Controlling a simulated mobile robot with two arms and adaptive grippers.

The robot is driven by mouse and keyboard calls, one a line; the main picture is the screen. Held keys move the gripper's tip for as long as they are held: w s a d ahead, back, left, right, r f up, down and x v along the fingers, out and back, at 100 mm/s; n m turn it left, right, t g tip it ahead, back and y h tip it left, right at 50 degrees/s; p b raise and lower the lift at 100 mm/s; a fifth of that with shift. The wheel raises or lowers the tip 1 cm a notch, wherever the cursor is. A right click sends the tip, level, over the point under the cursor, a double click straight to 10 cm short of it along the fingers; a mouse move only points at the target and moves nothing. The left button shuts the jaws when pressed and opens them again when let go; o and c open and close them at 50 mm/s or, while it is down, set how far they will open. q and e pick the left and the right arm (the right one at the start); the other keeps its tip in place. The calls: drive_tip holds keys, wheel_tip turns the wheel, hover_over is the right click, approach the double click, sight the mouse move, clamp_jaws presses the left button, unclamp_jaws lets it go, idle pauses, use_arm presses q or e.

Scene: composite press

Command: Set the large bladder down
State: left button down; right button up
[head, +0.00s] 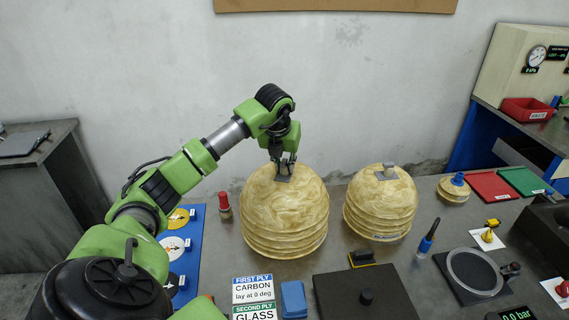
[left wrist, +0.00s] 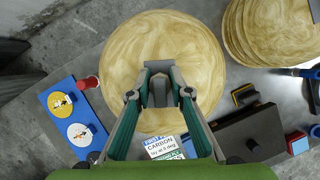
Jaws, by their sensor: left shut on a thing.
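The large bladder (head: 284,215) is a cream, marbled, ribbed dome at the middle of the head view. My left gripper (head: 284,172) is above its top, with the fingers shut on the small grey tab there. In the left wrist view the bladder (left wrist: 205,60) fills the upper middle, and the gripper (left wrist: 160,88) is over its centre. The bladder is upright and appears to be at the table (head: 225,262); I cannot tell whether its underside touches. My right gripper is not in view.
A smaller ribbed bladder (head: 380,208) stands close to the right, with a narrow gap. A red-capped bottle (head: 225,206) and a blue board with discs (head: 190,240) lie left. Ply cards (head: 253,290), a blue block (head: 294,299) and a dark plate (head: 340,296) are in front.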

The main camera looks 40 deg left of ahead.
use_arm(q)
drive_tip(key=c, duration=1.8)
unclamp_jaws()
drive_tip(key=shift+c, duration=0.2)
drive_tip(key=shift+r, duration=0.25)
drive_tip(key=b+v, duration=0.2)
drive_tip(key=v, duration=0.9)
drive_tip(key=shift+s+r, duration=0.2)
drive_tip(key=shift+r, duration=0.05)
drive_tip(key=shift+d+r, duration=0.1)
